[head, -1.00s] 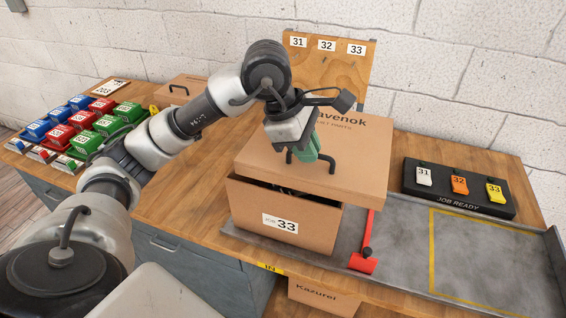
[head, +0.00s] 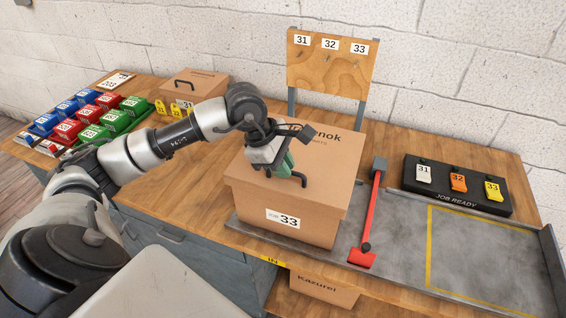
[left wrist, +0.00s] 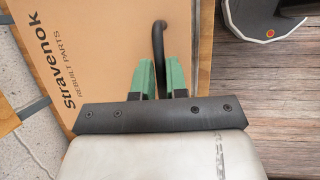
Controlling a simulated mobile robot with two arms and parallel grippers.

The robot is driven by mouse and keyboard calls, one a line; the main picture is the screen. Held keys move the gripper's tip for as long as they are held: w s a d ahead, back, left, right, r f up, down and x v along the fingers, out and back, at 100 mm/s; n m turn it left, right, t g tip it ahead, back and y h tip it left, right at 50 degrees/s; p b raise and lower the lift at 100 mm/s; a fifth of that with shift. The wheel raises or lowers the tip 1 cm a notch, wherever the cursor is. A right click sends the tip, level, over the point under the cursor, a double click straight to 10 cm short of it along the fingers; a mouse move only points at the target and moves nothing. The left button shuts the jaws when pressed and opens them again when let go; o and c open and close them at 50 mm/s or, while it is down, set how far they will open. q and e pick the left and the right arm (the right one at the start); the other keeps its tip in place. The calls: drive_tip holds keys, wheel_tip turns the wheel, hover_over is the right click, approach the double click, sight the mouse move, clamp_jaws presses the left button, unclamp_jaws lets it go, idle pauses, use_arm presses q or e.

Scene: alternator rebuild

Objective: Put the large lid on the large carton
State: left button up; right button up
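The large lid (head: 330,155), brown cardboard with a black handle, sits on top of the large carton (head: 250,205), covering its opening and looking level and roughly lined up. The carton carries a "33" job label on its front and stands on the grey metal tray. My left gripper (head: 291,174) is over the lid, its green fingers closed around the handle. In the left wrist view the fingers (left wrist: 160,75) are on either side of the black handle, with the printed lid (left wrist: 100,60) beneath. My right gripper is not in view.
A red long-handled tool (head: 374,210) lies just right of the carton. A black key board (head: 410,182) stands at the back right. The yellow-outlined tray area (head: 485,255) is clear. A smaller carton (head: 205,83) and coloured bins (head: 90,115) are at the left.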

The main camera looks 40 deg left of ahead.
use_arm(q)
drive_tip(key=o, duration=0.4)
drive_tip(key=shift+c, duration=0.2)
drive_tip(key=shift+r, duration=0.1)
drive_tip(key=b+v, duration=0.2)
drive_tip(key=v, duration=1)
drive_tip(key=shift+s, duration=0.1)
